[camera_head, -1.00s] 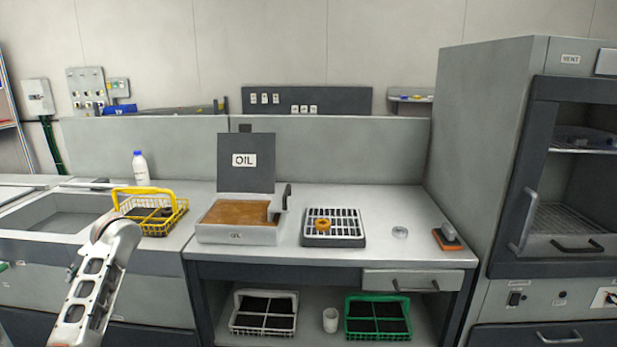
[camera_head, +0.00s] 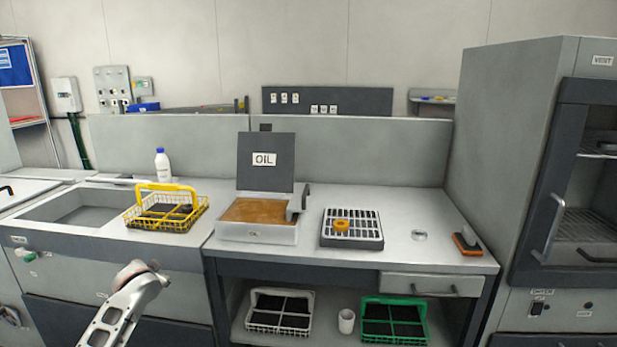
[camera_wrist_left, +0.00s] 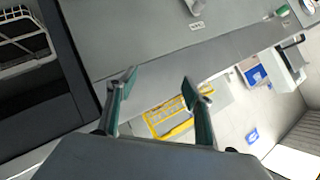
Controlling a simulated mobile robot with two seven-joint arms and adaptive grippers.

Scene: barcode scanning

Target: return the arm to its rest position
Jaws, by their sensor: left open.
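My left arm (camera_head: 128,306) comes in at the lower left of the head view, in front of the sink cabinet. Its gripper does not show there. In the left wrist view my left gripper (camera_wrist_left: 158,84) is open, with two dark green fingers spread apart and nothing between them. A yellow wire basket (camera_wrist_left: 166,130) shows behind the fingers, apart from them as far as I can tell. My right gripper is in neither view.
The yellow basket (camera_head: 136,221) stands beside the sink (camera_head: 62,211). On the bench are an open oil box (camera_head: 257,234), a rack (camera_head: 338,243) with an orange ring (camera_head: 342,225), and a brush (camera_head: 466,243). White (camera_head: 278,328) and green (camera_head: 395,337) baskets sit below.

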